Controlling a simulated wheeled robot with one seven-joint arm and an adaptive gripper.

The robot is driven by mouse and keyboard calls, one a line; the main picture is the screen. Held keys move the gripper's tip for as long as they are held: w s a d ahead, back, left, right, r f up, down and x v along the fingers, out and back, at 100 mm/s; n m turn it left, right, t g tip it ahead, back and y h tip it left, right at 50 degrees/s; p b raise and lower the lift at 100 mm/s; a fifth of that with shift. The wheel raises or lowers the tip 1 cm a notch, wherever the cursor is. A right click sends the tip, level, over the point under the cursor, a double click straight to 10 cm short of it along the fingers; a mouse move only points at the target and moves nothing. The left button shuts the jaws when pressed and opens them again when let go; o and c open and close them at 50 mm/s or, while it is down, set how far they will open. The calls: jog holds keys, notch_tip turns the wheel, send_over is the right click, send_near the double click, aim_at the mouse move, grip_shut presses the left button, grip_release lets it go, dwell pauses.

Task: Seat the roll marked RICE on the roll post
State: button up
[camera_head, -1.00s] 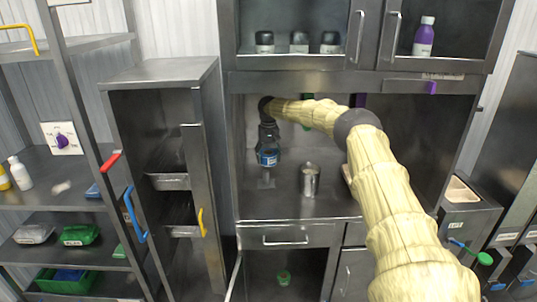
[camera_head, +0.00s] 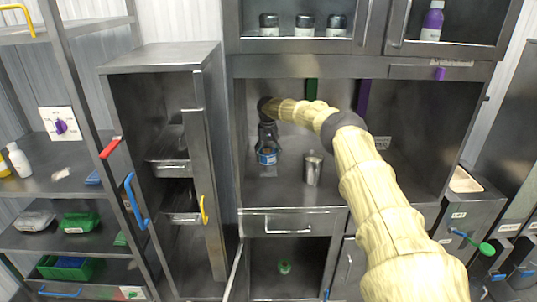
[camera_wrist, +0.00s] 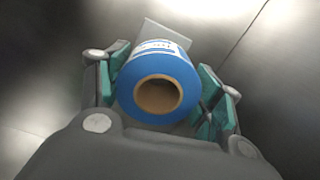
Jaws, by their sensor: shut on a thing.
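My gripper (camera_head: 267,147) points down in the open bay of the steel cabinet and is shut on a blue roll (camera_head: 267,156). In the wrist view the blue roll (camera_wrist: 185,72) sits upright between the teal finger pads, its brown cardboard core open towards the camera. Its white label is too small to read for certain. A pale flat plate (camera_wrist: 165,33) shows just beyond the roll; it also shows under the roll in the head view (camera_head: 268,172). The post itself is hidden by the roll, so I cannot tell whether the roll is around it.
A metal canister (camera_head: 313,169) stands on the counter just right of the roll. An open drawer cabinet (camera_head: 160,62) is at left. Jars (camera_head: 303,25) and a purple bottle (camera_head: 432,22) stand on the upper shelves. Bare counter (camera_head: 280,195) lies in front.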

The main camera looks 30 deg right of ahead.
aim_at(268, 164)
jog(key=shift+s+d+f+b, duration=0.1)
jog(key=shift+s+f+b, duration=0.1)
jog(key=shift+b, duration=0.15)
jog(key=shift+w+f+b, duration=0.2)
jog(key=shift+f+b, duration=0.35)
jog(key=shift+f, duration=0.25)
jog(key=shift+s+f+b, duration=0.15)
jog(key=shift+f+b, duration=0.1)
jog(key=shift+b, duration=0.15)
jog(key=shift+f+b, duration=1.25)
jog(key=shift+f, duration=0.05)
jog(key=o, duration=1.3)
jog(key=shift+c, duration=0.2)
